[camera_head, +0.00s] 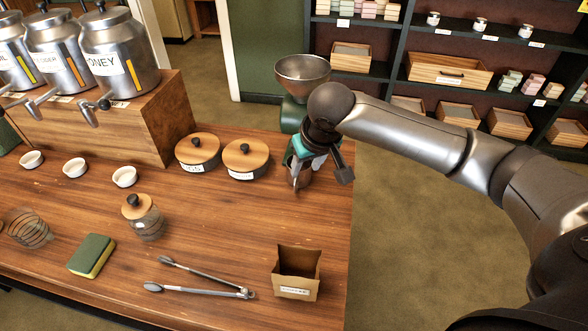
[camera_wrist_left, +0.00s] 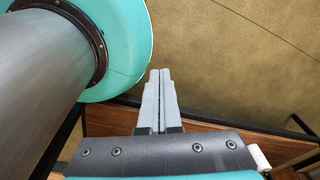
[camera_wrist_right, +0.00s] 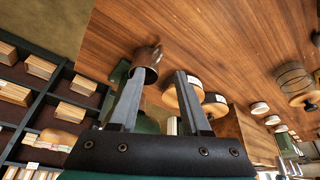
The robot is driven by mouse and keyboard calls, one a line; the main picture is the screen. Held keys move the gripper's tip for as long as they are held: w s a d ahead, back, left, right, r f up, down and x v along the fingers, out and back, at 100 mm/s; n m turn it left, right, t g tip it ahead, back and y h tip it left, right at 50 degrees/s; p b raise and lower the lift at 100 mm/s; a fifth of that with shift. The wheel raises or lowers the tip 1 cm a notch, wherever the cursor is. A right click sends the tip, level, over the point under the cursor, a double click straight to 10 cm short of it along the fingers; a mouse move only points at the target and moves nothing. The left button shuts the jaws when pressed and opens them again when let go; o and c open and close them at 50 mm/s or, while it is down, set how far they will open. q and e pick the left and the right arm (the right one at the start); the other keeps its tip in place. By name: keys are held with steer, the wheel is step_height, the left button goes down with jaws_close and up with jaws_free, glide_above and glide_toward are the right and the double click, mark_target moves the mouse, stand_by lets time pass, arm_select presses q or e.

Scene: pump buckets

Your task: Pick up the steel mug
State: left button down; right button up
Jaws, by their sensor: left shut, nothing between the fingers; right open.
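The steel mug (camera_head: 302,178), brownish with the wood's reflection, stands near the table's right edge, partly hidden by my right gripper (camera_head: 306,163). In the right wrist view the mug (camera_wrist_right: 148,58) is just beyond the left-hand fingertip, its open mouth partly covered by that finger. My right gripper (camera_wrist_right: 160,73) is open, with nothing clearly between its fingers; I cannot tell whether a finger touches the mug. My left gripper (camera_wrist_left: 160,75) is shut and empty above the floor in the left wrist view, and is outside the head view.
A green grinder with a steel hopper (camera_head: 302,68) stands right behind the mug. Two wooden-lidded canisters (camera_head: 245,158) are left of it. A paper box (camera_head: 297,272), tongs (camera_head: 200,283) and a sponge (camera_head: 92,255) lie nearer. The table between mug and box is clear.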

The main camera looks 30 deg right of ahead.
mark_target(295, 184)
steer(key=b+x, duration=0.1)
steer(key=x, duration=0.3)
steer(key=b+x, duration=0.1)
steer(key=x, duration=0.3)
steer(key=b+x, duration=0.1)
steer(key=x, duration=0.3)
steer(key=shift+w+b, duration=0.4)
steer(key=shift+w+f, duration=0.2)
steer(key=shift+f, duration=0.2)
arm_select(q)
steer(key=f, duration=0.1)
steer(key=s+f, duration=0.1)
steer(key=f, duration=0.1)
steer(key=s+f, duration=0.1)
steer(key=shift+f, duration=0.2)
arm_select(e)
steer(key=shift+c, duration=0.4)
arm_select(q)
steer(key=shift+s, duration=0.1)
arm_select(e)
jaws_close()
